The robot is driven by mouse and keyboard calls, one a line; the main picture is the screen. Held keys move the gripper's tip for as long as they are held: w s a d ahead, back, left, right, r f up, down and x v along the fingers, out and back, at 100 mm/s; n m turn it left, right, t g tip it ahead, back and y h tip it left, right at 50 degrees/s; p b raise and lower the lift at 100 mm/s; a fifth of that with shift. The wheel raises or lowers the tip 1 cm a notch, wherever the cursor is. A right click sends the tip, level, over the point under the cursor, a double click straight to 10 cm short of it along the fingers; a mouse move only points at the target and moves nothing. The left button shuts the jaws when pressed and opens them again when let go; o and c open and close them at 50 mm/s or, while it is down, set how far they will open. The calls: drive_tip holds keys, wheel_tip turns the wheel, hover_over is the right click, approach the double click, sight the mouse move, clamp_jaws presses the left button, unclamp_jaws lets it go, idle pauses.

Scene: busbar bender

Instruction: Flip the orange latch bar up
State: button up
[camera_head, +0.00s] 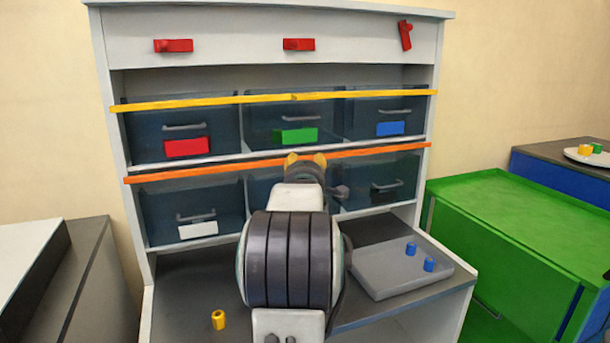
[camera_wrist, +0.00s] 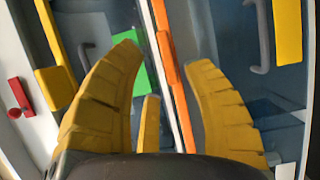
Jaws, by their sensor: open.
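The orange latch bar (camera_head: 220,168) runs across the front of the shelf unit, along the top of the lower row of drawers. It slants slightly upward to the right in the head view. My gripper (camera_head: 305,159) is in front of the middle of the bar and hides a short piece of it. In the wrist view the orange bar (camera_wrist: 172,70) runs lengthwise between the spread yellow fingers of my gripper (camera_wrist: 167,58). The fingers are open, one on each side of the bar. I cannot tell whether either finger touches it.
A yellow bar (camera_head: 220,101) crosses the upper drawers, which carry red, green and blue labels. A lower drawer has a white label (camera_head: 198,230). A grey tray (camera_head: 395,282) with two blue pieces and a yellow piece (camera_head: 218,319) sit on the worktop. A green cabinet (camera_head: 520,225) stands right.

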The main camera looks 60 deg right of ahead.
drive_tip(key=v, duration=0.7)
drive_tip(key=shift+s+a, duration=0.1)
idle(0.6)
drive_tip(key=w+a+m+y+p, duration=0.1)
drive_tip(key=w+a+y+p, duration=0.25)
drive_tip(key=a, duration=0.55)
drive_tip(key=w+a+m+t+y+p, duration=0.1)
drive_tip(key=w+a+y+p, duration=0.2)
drive_tip(key=a, duration=0.6)
drive_tip(key=w+a+y+p, duration=0.2)
drive_tip(key=a+y+p, duration=0.25)
drive_tip(key=a, duration=0.45)
drive_tip(key=s+a+f+m+g+y+p, duration=0.1)
drive_tip(key=s+a+m+g+y+p, duration=0.2)
drive_tip(key=s+a+g+p, duration=0.3)
drive_tip(key=s+a+y+p, duration=0.1)
drive_tip(key=s+a+p, duration=0.3)
drive_tip(key=s+a, duration=0.6)
drive_tip(key=shift+s+a+m+y, duration=0.15)
drive_tip(key=shift+a+m+y, duration=0.2)
drive_tip(key=shift+a, duration=1.65)
